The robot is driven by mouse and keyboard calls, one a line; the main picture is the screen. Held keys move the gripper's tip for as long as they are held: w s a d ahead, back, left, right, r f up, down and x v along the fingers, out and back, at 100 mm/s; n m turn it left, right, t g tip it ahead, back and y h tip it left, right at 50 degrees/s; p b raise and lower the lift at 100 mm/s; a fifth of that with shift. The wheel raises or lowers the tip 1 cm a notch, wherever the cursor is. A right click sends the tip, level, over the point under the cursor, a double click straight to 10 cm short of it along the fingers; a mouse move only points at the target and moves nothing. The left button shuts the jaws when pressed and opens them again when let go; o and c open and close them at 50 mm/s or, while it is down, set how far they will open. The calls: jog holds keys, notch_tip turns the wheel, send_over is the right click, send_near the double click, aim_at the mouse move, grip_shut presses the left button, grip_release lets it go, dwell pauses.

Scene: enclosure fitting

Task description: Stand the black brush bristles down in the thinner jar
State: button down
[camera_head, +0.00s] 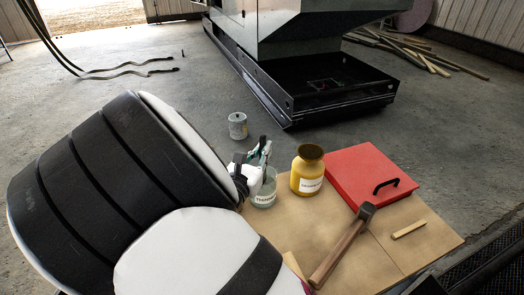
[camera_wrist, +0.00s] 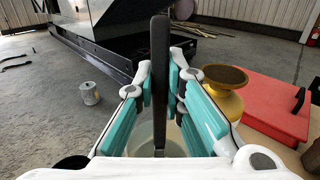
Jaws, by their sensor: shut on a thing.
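My gripper (camera_wrist: 161,78) is shut on the black brush (camera_wrist: 159,45), which stands upright between the teal fingers in the wrist view. The brush's lower end lines up with the mouth of the clear thinner jar (camera_wrist: 142,133); its bristles cannot be made out. In the head view my gripper (camera_head: 262,150) is just above the thinner jar (camera_head: 265,197), a glass jar with a white label, on the left end of the tabletop. My arm hides part of the jar's left side. I cannot tell how deep the brush reaches into it.
A yellow jar (camera_head: 307,172) stands close to the right of the thinner jar. A red case (camera_head: 365,172), a hammer (camera_head: 343,245) and a wooden stick (camera_head: 409,230) lie on the brown tabletop (camera_head: 400,262). A grey can (camera_head: 238,126) is on the floor beyond.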

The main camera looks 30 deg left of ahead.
jog(key=c, duration=1.6)
grip_release()
jog(key=s, duration=0.8)
jog(key=s+d, duration=0.1)
jog(key=s, duration=0.3)
